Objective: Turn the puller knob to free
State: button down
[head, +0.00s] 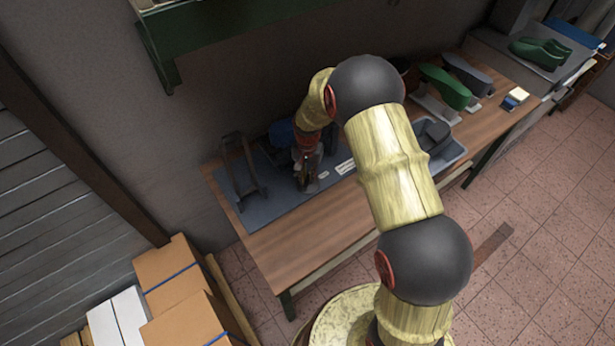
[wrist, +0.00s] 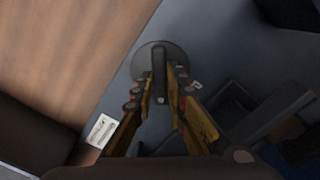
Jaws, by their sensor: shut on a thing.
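The puller knob (wrist: 149,54) is a round grey disc with a raised bar across it, seen from above in the wrist view. It lies on the blue-grey mat. My gripper (wrist: 161,88) is shut on the bar, one finger on each side of it. In the head view my gripper (head: 307,182) points down at the mat on the bench, and the knob is too hidden there to make out. A white label (wrist: 101,130) lies at the lower left of the knob in the wrist view. I cannot read the knob's setting.
A dark frame-like device (head: 243,168) stands on the mat (head: 283,196) left of my gripper. A grey tray (head: 451,155) and green and dark shoe lasts (head: 445,88) are to the right. The bench's front left (head: 300,247) is clear. Boxes (head: 172,275) stand at lower left.

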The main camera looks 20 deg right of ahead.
aim_at(307, 179)
jog(key=m, duration=0.3)
jog(key=shift+m, duration=2.2)
jog(key=c, duration=1.8)
grip_release()
jog(key=shift+o, duration=0.2)
jog(key=shift+r, duration=0.15)
notch_tip(307, 179, up, 12)
